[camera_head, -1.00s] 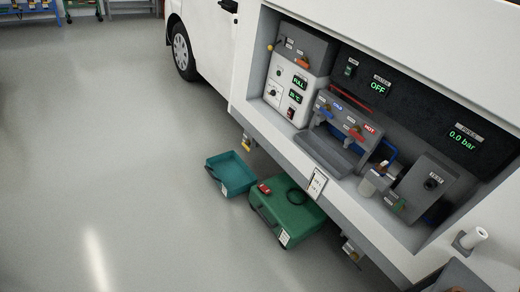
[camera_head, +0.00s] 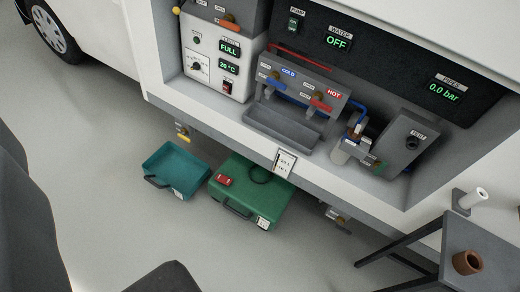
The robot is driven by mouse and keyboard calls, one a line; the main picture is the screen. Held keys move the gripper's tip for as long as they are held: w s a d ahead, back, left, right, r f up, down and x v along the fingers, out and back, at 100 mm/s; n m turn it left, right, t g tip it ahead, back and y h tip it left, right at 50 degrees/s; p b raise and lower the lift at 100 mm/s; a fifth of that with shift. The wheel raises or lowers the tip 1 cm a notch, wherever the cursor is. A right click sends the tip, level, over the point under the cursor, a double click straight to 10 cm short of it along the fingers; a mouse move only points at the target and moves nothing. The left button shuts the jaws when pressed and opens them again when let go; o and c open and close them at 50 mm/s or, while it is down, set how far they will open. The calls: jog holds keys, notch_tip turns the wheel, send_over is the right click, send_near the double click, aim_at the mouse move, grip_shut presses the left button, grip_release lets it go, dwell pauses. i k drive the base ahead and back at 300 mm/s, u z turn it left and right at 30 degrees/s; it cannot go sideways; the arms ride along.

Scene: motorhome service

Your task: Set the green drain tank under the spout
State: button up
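The green drain tank (camera_head: 268,203) lies flat on the floor beside and partly under the vehicle's lower edge. It has a red cap, a dark round ring on top, a dark front handle and a white label. One small outlet with a yellow tag (camera_head: 183,132) hangs under the vehicle's edge, above and left of the tank. A second outlet fitting (camera_head: 336,214) hangs low to the right of the tank. The labels do not show which is the spout. Neither is over the tank in this view. My gripper is not clearly in view; dark parts, probably of my arm, show at lower left.
A teal open tray (camera_head: 172,172) sits on the floor just left of the tank. The service bay (camera_head: 300,110) above reads water OFF and 0.0 bar. A dark table (camera_head: 490,240) with a brown cup (camera_head: 467,262) stands at right. Floor in front of the tank is clear.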

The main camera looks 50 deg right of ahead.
aim_at(258, 195)
jog(key=z, duration=0.55)
jog(key=i, duration=1.05)
jog(key=z, duration=0.5)
jog(key=k, duration=0.8)
jog(key=z, duration=0.2)
jog(key=i, duration=0.8)
jog(key=u, duration=0.15)
